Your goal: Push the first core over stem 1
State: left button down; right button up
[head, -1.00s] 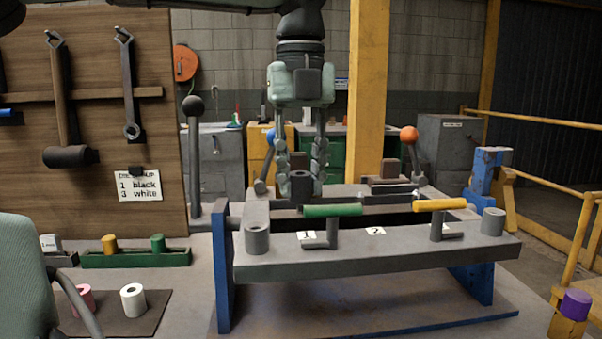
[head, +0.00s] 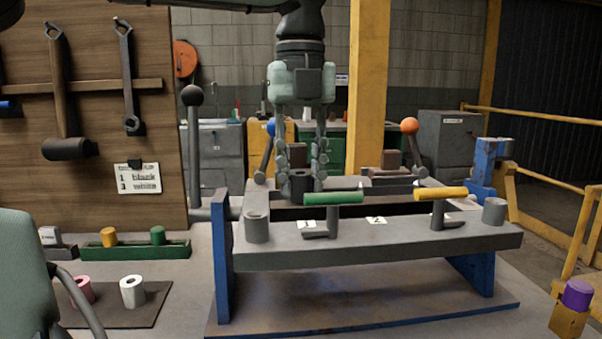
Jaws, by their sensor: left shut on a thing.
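My left gripper (head: 301,160) points down from above at the middle of the view. Its two fingers are shut on a dark hollow core (head: 302,183), held upright behind the green T-handle (head: 333,198). The core's bottom is partly hidden by that handle, so I cannot tell whether it touches anything below. A white label 1 (head: 307,224) is on the front beam of the grey frame (head: 390,242). I cannot make out stem 1 itself. A white core (head: 132,291) and a pink core (head: 83,290) stand on a dark mat at the lower left. My right gripper is not in view.
A yellow T-handle (head: 440,194) stands right of the green one. Grey cylinders (head: 256,225) (head: 494,211) stand at the beam's ends. A green tray (head: 135,249) is at left.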

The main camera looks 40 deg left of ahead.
pick_arm(q)
jog(key=c, duration=1.1)
grip_release()
notch_tip(320, 180, up, 12)
jog(key=shift+r, duration=0.1)
